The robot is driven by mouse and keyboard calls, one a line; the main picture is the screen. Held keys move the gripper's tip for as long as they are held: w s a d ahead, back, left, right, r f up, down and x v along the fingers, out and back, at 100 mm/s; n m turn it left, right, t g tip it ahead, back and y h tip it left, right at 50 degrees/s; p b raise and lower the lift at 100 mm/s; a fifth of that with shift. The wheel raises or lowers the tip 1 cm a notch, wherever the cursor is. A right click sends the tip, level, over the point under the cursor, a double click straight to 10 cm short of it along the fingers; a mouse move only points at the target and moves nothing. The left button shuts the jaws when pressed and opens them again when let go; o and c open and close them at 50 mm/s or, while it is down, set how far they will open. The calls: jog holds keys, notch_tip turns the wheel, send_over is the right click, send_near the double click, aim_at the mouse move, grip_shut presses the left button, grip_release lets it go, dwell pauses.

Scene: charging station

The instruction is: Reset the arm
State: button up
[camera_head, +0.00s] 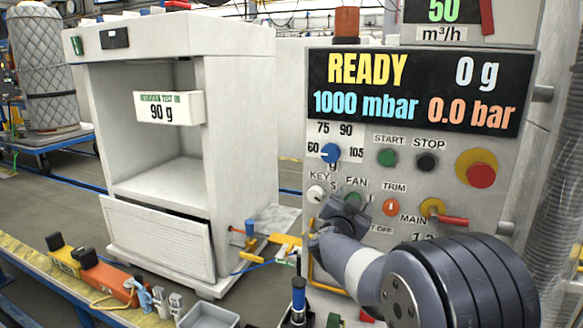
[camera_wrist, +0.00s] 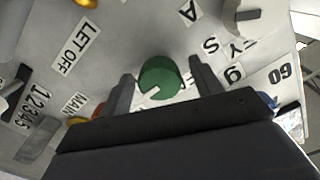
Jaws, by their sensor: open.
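My gripper (camera_head: 340,218) is in front of the control panel, just below the FAN label. In the wrist view its two fingers stand apart, one on each side of a round green knob (camera_wrist: 160,80) with a pale notch. The knob shows partly in the head view (camera_head: 354,198), where my gripper covers some of it. I cannot tell whether the fingers touch it. My forearm reaches in from the lower right. The panel display (camera_head: 415,90) reads READY, 0 g, 1000 mbar and 0.0 bar.
Around the gripper are a blue dial (camera_head: 330,152), a white key knob (camera_head: 315,194), an orange trim knob (camera_head: 391,207), and a yellow main valve with red handle (camera_head: 450,219). A red stop button (camera_head: 481,175) is at right. An open white cabinet (camera_head: 230,150) stands left. Tools and a grey tray (camera_head: 208,316) lie below.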

jog(key=n+p, duration=0.2)
jog(key=n, duration=0.5)
jog(key=shift+v, duration=0.9)
